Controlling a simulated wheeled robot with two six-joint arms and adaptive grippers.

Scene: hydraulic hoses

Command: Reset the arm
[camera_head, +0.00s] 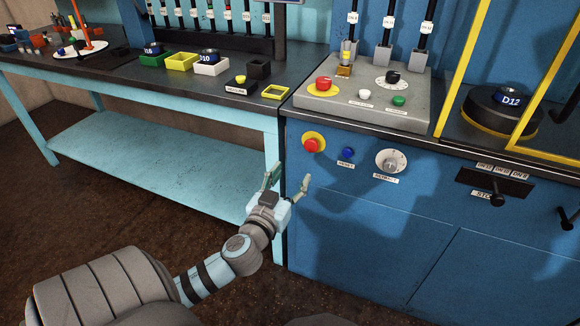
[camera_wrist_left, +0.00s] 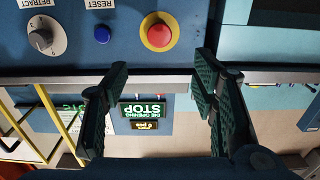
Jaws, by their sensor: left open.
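My left gripper (camera_head: 288,181) is open and empty. It is in front of the gap between the light blue workbench (camera_head: 170,165) and the blue machine cabinet (camera_head: 400,210), below the cabinet's button panel. In the left wrist view my left gripper (camera_wrist_left: 162,72) shows two dark ridged fingers spread apart with nothing between them. That view is upside down. My right gripper is in neither view.
The cabinet front carries a red stop button (camera_head: 311,145) on yellow, a blue RESET button (camera_head: 348,152) and a grey knob (camera_head: 391,161). A grey control box (camera_head: 350,110) stands on top. Yellow frame bars (camera_head: 462,66) rise at right.

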